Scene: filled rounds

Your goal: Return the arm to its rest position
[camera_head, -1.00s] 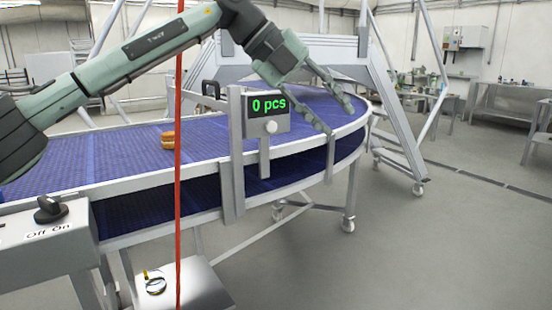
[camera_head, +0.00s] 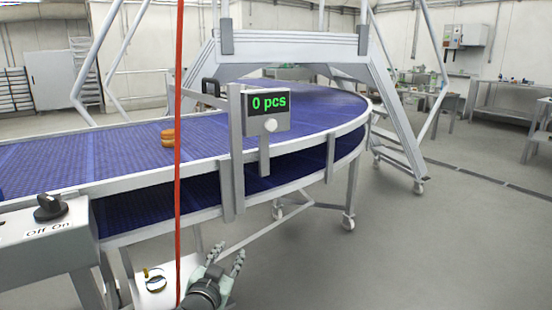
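My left gripper (camera_head: 227,257) is low in the head view, below the conveyor and in front of its lower frame. Its two fingers point up and stand apart, with nothing between them. Part of my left arm (camera_head: 203,292) shows at the bottom edge; the rest of it is out of view. My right gripper is not in view.
The blue conveyor (camera_head: 100,151) curves across the scene, with a brown round item (camera_head: 168,135) on its belt. A counter display (camera_head: 268,103) reads "0 pcs". A switch box (camera_head: 45,245) stands front left. A red vertical line (camera_head: 178,200) crosses the view. Open floor lies right.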

